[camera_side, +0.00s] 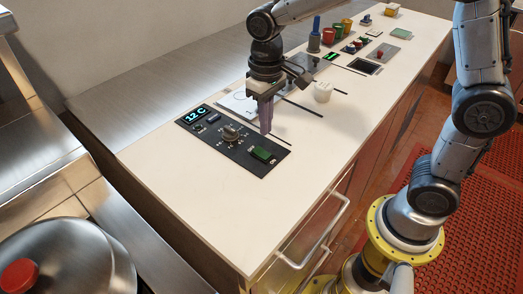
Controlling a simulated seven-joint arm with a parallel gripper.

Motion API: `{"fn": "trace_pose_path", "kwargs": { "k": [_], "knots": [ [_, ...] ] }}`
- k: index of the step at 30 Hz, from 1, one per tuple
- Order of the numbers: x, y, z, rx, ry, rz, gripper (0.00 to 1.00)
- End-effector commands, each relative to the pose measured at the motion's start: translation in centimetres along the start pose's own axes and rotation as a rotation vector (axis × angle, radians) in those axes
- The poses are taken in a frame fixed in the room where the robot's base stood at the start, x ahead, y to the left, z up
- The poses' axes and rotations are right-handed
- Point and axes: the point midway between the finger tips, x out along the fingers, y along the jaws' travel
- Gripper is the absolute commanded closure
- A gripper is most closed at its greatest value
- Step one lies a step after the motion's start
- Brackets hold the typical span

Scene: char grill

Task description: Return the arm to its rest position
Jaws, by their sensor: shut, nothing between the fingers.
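My gripper (265,119) is shut and points straight down. It is above or just beside the upper right edge of the dark control panel (222,160) on the white counter (190,220). I cannot tell whether the fingertips touch anything. My arm reaches in from the right.
Colored cups (328,36) and a blue-topped bottle (315,36) stand farther back. A metal handle (320,236) juts from the counter front. The near counter is clear. A lidded pot (70,262) is lower left.

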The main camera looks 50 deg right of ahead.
Motion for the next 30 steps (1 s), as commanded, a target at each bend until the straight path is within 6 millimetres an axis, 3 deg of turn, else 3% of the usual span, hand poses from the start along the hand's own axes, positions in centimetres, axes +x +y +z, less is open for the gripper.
{"fn": "trace_pose_path", "kwargs": {
  "k": [4,8,12,17,20,24,30],
  "knots": [
    [-0.7,0.3,-0.1,0.010,0.018,-0.003,1.00],
    [-3.9,1.4,0.6,0.036,0.102,-0.017,1.00],
    [-7.8,3.3,4.2,0.069,0.220,-0.031,1.00],
    [-10.2,5.1,9.7,0.083,0.351,-0.035,1.00],
    [-10.5,5.8,13.0,0.080,0.424,-0.030,1.00],
    [-9.3,6.4,16.8,0.063,0.494,-0.018,1.00],
    [-6.8,6.5,18.9,0.018,0.489,-0.004,1.00]
  ]
}}
